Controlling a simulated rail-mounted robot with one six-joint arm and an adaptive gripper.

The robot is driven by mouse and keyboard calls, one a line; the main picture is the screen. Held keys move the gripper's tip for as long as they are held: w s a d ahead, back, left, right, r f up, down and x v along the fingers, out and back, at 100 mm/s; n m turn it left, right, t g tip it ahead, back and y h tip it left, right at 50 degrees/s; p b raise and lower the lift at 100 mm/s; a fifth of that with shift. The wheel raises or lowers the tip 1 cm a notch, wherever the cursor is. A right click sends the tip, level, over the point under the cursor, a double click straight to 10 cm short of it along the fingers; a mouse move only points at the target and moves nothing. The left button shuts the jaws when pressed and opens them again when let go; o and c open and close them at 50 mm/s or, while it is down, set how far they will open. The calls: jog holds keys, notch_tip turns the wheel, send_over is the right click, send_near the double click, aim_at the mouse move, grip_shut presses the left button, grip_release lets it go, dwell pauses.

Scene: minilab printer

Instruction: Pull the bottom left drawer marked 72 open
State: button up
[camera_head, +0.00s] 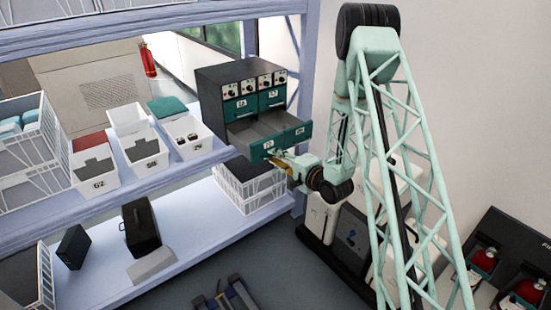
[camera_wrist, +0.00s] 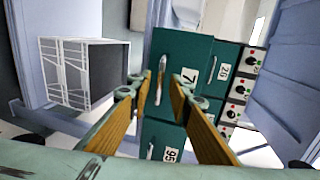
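The dark cabinet (camera_head: 235,72) has green drawer fronts. Its bottom row stands pulled out, with the grey inside showing; two labelled fronts lie in line, and I cannot tell whether both drawers are equally out. In the wrist view, which is turned sideways, the drawer front with a partly hidden label starting with 7 (camera_wrist: 185,50) fills the middle. Its pale metal handle (camera_wrist: 161,75) appears between my fingertips, with gaps on both sides. My gripper (camera_wrist: 159,92) is open, fingers parted. In the head view my gripper (camera_head: 281,160) is at the left pulled-out front.
A wire basket (camera_head: 250,190) stands on the shelf below the cabinet. White bins (camera_head: 143,147) stand left of it on the shelf (camera_head: 165,180). White and black equipment (camera_head: 350,235) stands below my arm. The floor in front of the shelf is mostly clear.

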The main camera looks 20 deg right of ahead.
jog(key=shift+s, duration=0.1)
jog(key=v, duration=1.2)
jog(key=shift+a+r, duration=0.1)
dwell(0.7)
